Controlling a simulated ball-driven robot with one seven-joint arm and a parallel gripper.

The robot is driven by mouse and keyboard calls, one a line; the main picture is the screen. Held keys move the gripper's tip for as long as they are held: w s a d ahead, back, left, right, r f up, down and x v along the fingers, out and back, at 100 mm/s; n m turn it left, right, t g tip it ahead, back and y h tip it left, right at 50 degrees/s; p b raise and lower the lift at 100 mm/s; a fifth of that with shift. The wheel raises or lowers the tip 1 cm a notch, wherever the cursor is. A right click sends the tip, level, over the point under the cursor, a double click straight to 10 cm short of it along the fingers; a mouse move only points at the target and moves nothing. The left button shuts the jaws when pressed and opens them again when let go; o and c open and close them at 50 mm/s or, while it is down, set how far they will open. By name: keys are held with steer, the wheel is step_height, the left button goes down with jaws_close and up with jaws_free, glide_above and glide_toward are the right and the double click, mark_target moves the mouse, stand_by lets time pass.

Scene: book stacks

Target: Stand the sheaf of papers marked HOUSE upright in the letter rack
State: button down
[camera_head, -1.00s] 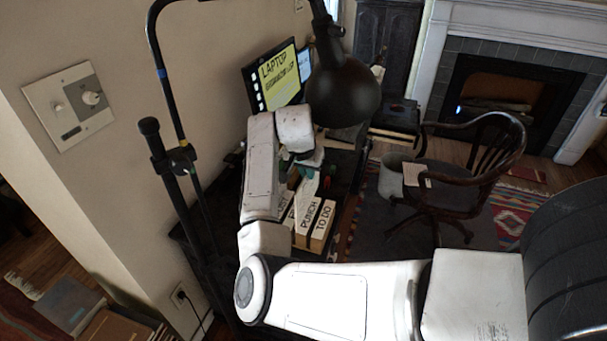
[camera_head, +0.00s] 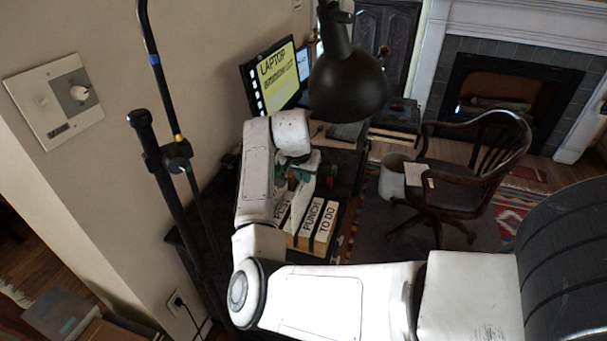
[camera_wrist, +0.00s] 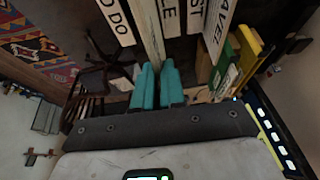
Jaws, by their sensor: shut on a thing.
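My gripper (camera_wrist: 158,85) has teal fingers, shut on a thin pale sheaf of papers (camera_wrist: 151,30) seen nearly edge-on in the wrist view. Its mark cannot be read, so I cannot confirm that it is HOUSE. In the head view the gripper (camera_head: 305,166) is partly hidden by my arm, above the desk by the labelled stacks, and the pale sheaf (camera_head: 301,201) hangs below it. I cannot pick out the letter rack for certain; upright yellow and green items (camera_wrist: 243,55) stand right of the fingers in the wrist view.
A black lamp (camera_head: 347,82) hangs over the desk, with a monitor (camera_head: 278,78) behind. A wooden chair (camera_head: 470,165) and a bin (camera_head: 392,177) stand to the right.

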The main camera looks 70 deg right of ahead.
mark_target(299, 186)
steer(key=shift+f+b, duration=2.4)
steer(key=shift+f, duration=1.55)
steer(key=c, duration=1.1)
jaws_free()
steer(key=shift+r, duration=0.1)
steer(key=v, duration=1)
steer(key=shift+a+r+b, duration=0.25)
steer(key=shift+b, duration=0.15)
steer(key=shift+f, duration=0.1)
